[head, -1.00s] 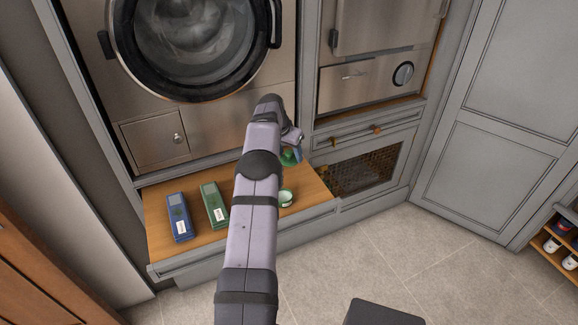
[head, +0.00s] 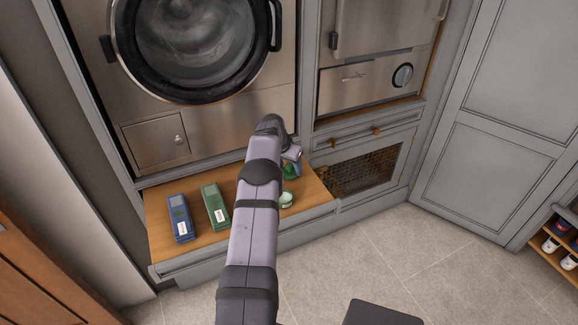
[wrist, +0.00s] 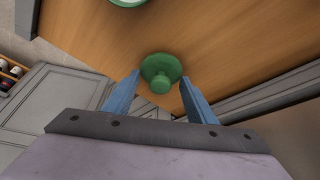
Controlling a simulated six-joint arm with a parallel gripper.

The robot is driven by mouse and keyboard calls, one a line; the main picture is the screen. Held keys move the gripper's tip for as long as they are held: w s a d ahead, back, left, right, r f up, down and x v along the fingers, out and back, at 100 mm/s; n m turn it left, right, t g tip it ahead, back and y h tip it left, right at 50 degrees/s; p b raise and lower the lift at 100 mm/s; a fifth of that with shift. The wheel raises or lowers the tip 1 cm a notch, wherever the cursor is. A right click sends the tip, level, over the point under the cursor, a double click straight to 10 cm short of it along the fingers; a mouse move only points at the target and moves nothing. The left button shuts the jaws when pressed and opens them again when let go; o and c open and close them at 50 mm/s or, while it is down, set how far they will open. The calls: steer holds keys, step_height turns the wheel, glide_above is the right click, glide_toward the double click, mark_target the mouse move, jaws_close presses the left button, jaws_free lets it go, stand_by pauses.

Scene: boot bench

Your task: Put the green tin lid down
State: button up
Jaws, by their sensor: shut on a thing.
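The green tin lid (wrist: 160,68), round with a knob, is between the blue fingers of my gripper (wrist: 160,78) in the wrist view. My gripper is shut on it, and the knob faces the wrist camera. In the head view the lid (head: 289,171) shows low over the right part of the wooden bench top (head: 318,190), partly hidden by my arm. Whether it touches the wood, I cannot tell. A small pale-green round tin (head: 286,199) stands on the bench nearer the front edge. Its rim also shows at the top of the wrist view (wrist: 128,2).
A blue box (head: 180,218) and a green box (head: 214,206) lie on the bench's left part. A steel front with a round glass door (head: 195,45) rises behind. A mesh-fronted grey cabinet (head: 358,174) borders the bench on the right. Bare wood lies around the lid.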

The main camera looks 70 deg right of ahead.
steer(key=shift+f, duration=0.15)
steer(key=shift+f, duration=0.1)
steer(key=o, duration=1)
steer(key=shift+o, duration=0.2)
steer(key=shift+a+r, duration=0.15)
steer(key=shift+r, duration=0.55)
steer(key=b+v, duration=0.2)
steer(key=v, duration=0.9)
steer(key=shift+w+a, duration=0.15)
